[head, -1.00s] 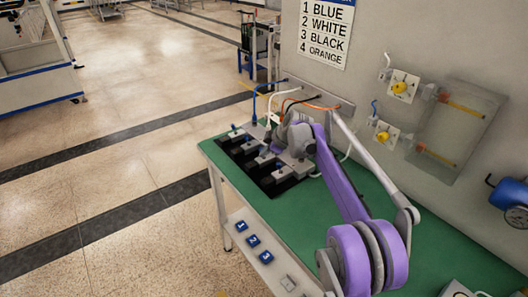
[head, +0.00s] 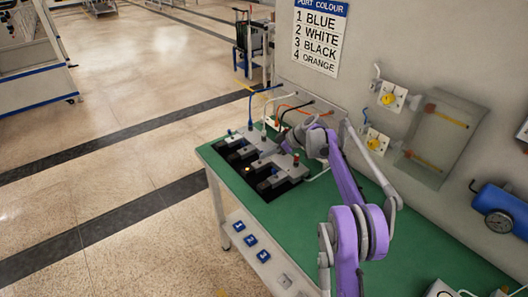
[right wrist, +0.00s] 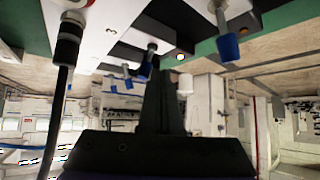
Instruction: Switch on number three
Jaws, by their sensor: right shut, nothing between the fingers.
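A row of grey-and-black switch units (head: 255,160) stands on the green bench. In the right wrist view a white unit face (right wrist: 95,30) carries the number 3. A small yellow lamp (right wrist: 180,57) is lit near the fingertips; a lit yellow spot (head: 248,170) also shows in the head view. My right gripper (right wrist: 165,75) is shut and empty among the levers; whether it touches one I cannot tell. My left gripper is out of view.
A wall sign (head: 318,38) reads 1 blue, 2 white, 3 black, 4 orange. Coloured cables run from a wall plate to the units. A black cable (right wrist: 62,100) hangs left of my gripper. Blue numbered tags (head: 250,240) sit along the bench's front. Yellow-knobbed valves (head: 388,98) are on the wall.

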